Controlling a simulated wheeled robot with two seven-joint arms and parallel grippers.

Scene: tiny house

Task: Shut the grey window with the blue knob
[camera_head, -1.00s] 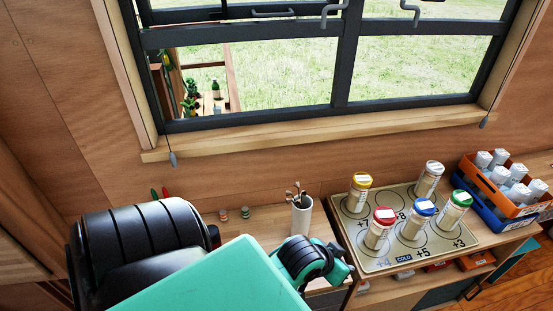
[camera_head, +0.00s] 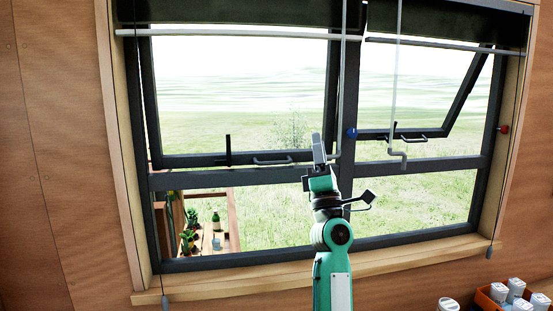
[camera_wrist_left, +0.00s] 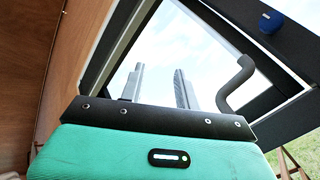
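The grey window (camera_head: 345,175) fills the middle of the head view. Its upper left and upper right panes are hinged sashes; the right sash (camera_head: 470,90) clearly tilts outward. The left sash (camera_head: 200,160) also appears tilted out, by how much is hard to tell. A blue knob (camera_head: 351,133) sits on the middle post; it also shows at upper right in the left wrist view (camera_wrist_left: 271,22). My left gripper (camera_head: 318,148) is raised before the left sash's lower right corner, left of the knob. In the wrist view its fingers (camera_wrist_left: 158,86) are apart, with nothing between them. My right gripper is out of view.
A red knob (camera_head: 503,129) sits on the right frame. Handles (camera_head: 272,158) line the sash bottoms, and grey hooked rods (camera_head: 396,100) hang down before the window. Rolled blinds (camera_head: 240,15) cover the top. Jars and an orange crate (camera_head: 487,300) stand at lower right.

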